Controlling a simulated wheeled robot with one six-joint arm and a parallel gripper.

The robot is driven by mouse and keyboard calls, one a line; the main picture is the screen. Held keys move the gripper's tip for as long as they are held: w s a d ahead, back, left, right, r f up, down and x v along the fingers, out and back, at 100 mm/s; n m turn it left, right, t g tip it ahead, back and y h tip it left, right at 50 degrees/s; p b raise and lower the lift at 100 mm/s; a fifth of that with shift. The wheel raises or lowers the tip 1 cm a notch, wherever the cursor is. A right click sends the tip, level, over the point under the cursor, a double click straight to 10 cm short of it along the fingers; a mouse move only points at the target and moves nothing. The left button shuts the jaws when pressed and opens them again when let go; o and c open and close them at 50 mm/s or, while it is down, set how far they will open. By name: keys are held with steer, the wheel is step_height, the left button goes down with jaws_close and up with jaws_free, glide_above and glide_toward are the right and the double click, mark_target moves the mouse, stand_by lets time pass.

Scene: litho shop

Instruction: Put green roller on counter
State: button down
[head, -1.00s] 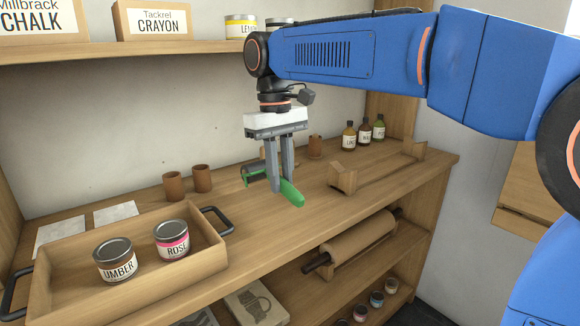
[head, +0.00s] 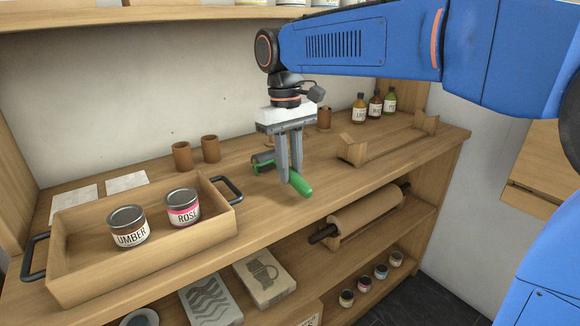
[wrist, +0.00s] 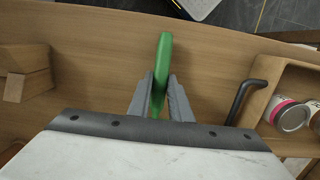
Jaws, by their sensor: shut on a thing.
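My gripper (head: 290,178) is shut on the green handle (head: 300,184) of the green roller. The roller's dark cylinder (head: 263,159) and green frame show behind the fingers. The roller is very low over the wooden counter (head: 262,222) or touching it; I cannot tell which. It is between the wooden tray and a wooden block. In the wrist view the green handle (wrist: 163,60) sticks out between the two grey fingers (wrist: 159,98); the cylinder is hidden there.
A wooden tray (head: 140,273) holding umber and rose cans stands left, its black handle (head: 228,189) towards the roller. Wooden rests (head: 352,150) stand right. Brown cups (head: 211,149) and bottles (head: 375,104) line the back. Counter in front of the roller is clear.

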steer(key=shift+f, duration=0.3)
stand_by(0.4)
steer(key=c, duration=1.5)
jaws_free()
steer(key=shift+c, duration=0.2)
step_height(320, 180, up, 16)
steer(key=w+a, duration=0.1)
steer(key=w, duration=0.1)
steer(key=s+d+f+m+t, duration=0.1)
steer(key=s+d+f, duration=0.2)
steer(key=d, duration=0.3)
steer(key=s+d+f+m+t+y, duration=0.1)
steer(key=s+d+f, duration=0.25)
steer(key=d, duration=0.25)
steer(key=s+d+f+m+t, duration=0.1)
steer(key=s+d+f, duration=0.25)
steer(key=d, duration=0.25)
steer(key=s+d+f+m+t, duration=0.1)
steer(key=s+d+f, duration=0.4)
steer(key=f, duration=0.4)
steer(key=s+d+f+m+t, duration=0.1)
steer(key=s+d+f+m, duration=0.1)
steer(key=s+d+f, duration=0.2)
steer(key=s+f, duration=0.3)
steer(key=f, duration=0.3)
steer(key=shift+s+d+f+m+t, duration=0.15)
steer(key=shift+d+f+m+t, duration=0.15)
steer(key=shift+d, duration=0.1)
